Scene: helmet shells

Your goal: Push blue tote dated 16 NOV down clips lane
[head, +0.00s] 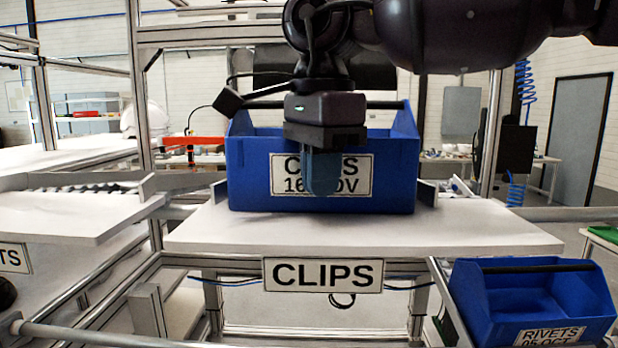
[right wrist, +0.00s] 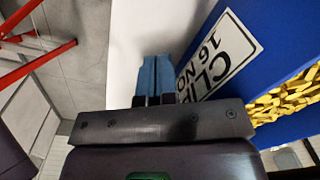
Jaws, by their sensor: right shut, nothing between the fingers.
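The blue tote (head: 395,175) stands upright on the white shelf of the clips lane (head: 470,232), its labelled front facing me. Its label (head: 285,174) reads CLIPS, with 16 NOV partly covered by my fingers. My right gripper (head: 322,190) hangs fingers down in front of the label, shut and empty. In the right wrist view the closed blue fingertips (right wrist: 154,72) are close beside the tote's front wall (right wrist: 262,75); I cannot tell whether they touch. Yellow pieces (right wrist: 290,102) show inside the tote there. My left gripper is in neither view.
A CLIPS sign (head: 322,275) is on the shelf's front edge. Low grey guides flank the tote. A blue tote labelled RIVETS (head: 530,295) sits lower right. Another white shelf (head: 70,215) lies left. Bare shelf shows in front of the tote.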

